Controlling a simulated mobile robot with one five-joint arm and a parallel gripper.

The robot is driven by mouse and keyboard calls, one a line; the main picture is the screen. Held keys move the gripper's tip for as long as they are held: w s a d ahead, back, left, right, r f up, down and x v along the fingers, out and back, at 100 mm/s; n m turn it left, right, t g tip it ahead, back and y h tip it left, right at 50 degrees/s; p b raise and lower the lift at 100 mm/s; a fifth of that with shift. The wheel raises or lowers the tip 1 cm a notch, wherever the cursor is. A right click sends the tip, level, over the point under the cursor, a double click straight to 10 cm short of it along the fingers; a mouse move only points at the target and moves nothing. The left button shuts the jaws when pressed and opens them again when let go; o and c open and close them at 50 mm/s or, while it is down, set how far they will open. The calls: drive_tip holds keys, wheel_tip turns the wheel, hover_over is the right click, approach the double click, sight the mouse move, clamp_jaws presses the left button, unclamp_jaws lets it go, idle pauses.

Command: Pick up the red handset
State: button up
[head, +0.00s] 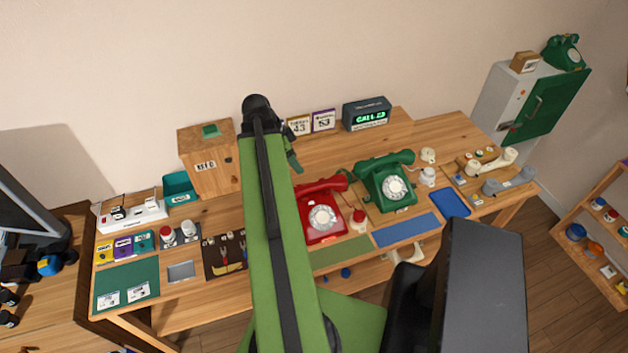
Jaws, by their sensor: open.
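The red handset (321,186) lies across the top of the red dial phone (322,219), which stands on the wooden table just right of my green arm. Its left end is close to the arm's edge in the picture. A green dial phone (390,182) with its own green handset (384,160) stands to the right. My gripper (293,158) shows only in part from behind my arm, above and left of the red handset in the picture. It is open, and I see nothing held in it. The rest of it is hidden by the arm.
A green display box (367,114) and small calendar signs (311,123) stand behind. A wooden box (208,160) is left of my arm. Blue (405,230) and green mats lie along the front.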

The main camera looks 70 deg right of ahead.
drive_tip(key=b, duration=1.2)
approach(313, 186)
drive_tip(key=x, duration=0.5)
drive_tip(key=shift+f, duration=0.15)
drive_tip(key=shift+s, duration=0.1)
drive_tip(key=b+x, duration=0.4)
drive_tip(key=x, duration=0.1)
drive_tip(key=shift+d+f+b, duration=0.15)
drive_tip(key=shift+f+b, duration=0.05)
drive_tip(key=shift+b, duration=0.15)
drive_tip(key=shift+r, duration=0.2)
drive_tip(key=shift+c, duration=0.4)
clamp_jaws()
